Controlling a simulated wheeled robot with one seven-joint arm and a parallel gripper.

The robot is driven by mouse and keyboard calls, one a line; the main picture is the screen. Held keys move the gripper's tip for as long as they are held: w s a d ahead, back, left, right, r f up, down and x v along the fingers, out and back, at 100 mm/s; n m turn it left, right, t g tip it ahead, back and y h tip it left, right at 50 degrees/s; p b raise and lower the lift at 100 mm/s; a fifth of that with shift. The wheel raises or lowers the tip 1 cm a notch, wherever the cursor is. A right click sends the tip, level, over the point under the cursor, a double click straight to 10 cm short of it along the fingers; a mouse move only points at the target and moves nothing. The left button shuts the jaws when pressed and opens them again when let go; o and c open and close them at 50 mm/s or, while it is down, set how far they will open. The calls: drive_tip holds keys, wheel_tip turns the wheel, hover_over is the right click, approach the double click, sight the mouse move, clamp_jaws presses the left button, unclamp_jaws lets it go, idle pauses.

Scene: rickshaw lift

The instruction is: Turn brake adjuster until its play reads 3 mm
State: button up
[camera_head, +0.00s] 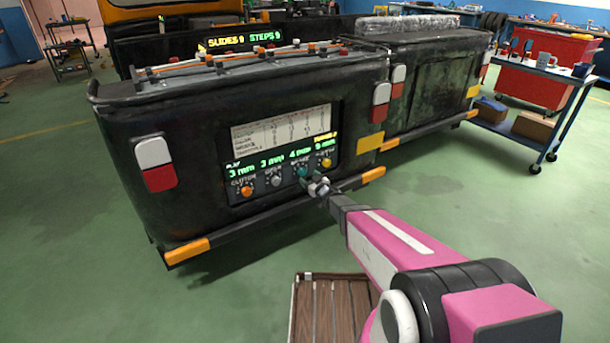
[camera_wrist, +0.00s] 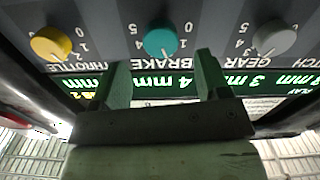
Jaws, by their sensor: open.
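The brake adjuster is a teal knob (camera_head: 302,171) on the panel of the dark vehicle body. Its play display (camera_head: 300,154) reads 4 mm. In the wrist view, which is upside down, the teal knob (camera_wrist: 160,41) shows whole, above the word BRAKE. My gripper (camera_head: 313,182) is at the panel, in front of the brake knob's lower right. In the wrist view my gripper (camera_wrist: 160,72) is open and empty. Its two fingers point toward the teal knob, one to each side, with the tips short of it. The brake's 4 mm readout shows between the fingers.
An orange clutch knob (camera_head: 246,190), a grey gear knob (camera_head: 276,180) and a yellow throttle knob (camera_head: 326,162) share the panel. Clutch and gear read 3 mm, throttle about 9 mm. A chart (camera_head: 282,130) is above. A bumper (camera_head: 225,240) juts below. A wooden pallet (camera_head: 333,312) lies in front.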

sight(304, 173)
drive_tip(key=x, duration=0.4)
drive_tip(key=shift+w+a, duration=0.2)
drive_tip(key=shift+w, duration=0.1)
drive_tip(key=c, duration=0.9)
drive_tip(key=shift+n, duration=0.3)
drive_tip(key=n, duration=0.3)
drive_tip(key=shift+s+n, duration=0.1)
drive_tip(key=shift+n, duration=2)
